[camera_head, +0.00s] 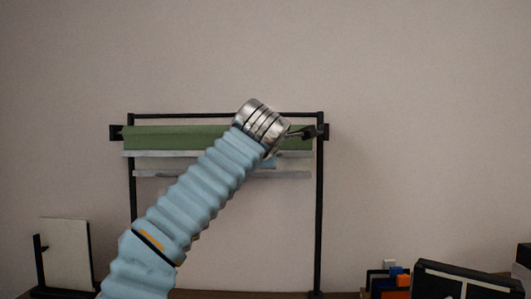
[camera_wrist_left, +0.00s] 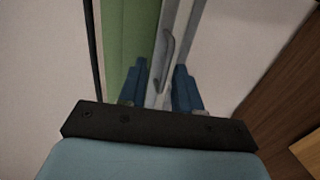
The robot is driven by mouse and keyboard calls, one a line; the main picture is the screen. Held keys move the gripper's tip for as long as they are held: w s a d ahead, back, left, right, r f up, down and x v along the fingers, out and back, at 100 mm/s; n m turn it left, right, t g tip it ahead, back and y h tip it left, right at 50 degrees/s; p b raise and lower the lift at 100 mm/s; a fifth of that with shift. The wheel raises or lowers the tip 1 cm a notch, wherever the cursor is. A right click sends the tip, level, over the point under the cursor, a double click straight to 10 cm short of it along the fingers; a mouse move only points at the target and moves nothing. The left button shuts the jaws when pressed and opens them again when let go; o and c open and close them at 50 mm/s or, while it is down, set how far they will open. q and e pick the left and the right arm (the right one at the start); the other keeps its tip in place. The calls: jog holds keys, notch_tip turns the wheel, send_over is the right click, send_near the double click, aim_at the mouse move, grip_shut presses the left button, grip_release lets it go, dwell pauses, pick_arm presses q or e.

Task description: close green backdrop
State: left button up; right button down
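The green backdrop (camera_head: 175,137) is a strip near the top of a black stand, partly hidden behind my left arm. Pale grey bars (camera_head: 292,174) run across below it. In the left wrist view the green sheet (camera_wrist_left: 128,40) borders a grey bar (camera_wrist_left: 182,25) with a small grey handle (camera_wrist_left: 167,62). My left gripper (camera_wrist_left: 160,88) is open, with a blue finger on each side of the bar near the handle. I cannot tell whether the fingers touch it. In the head view its fingers are largely hidden behind my wrist. My right gripper is not in view.
The black stand's right post (camera_head: 319,220) rises from the table. A pale panel on a black holder (camera_head: 67,255) stands at lower left. Small coloured blocks (camera_head: 393,275) and a black-framed box (camera_head: 455,280) are at lower right. The wall behind is bare.

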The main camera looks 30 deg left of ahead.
pick_arm(q)
jog(key=v, duration=1.3)
jog(key=shift+s+d, duration=0.2)
jog(key=shift+s, duration=0.1)
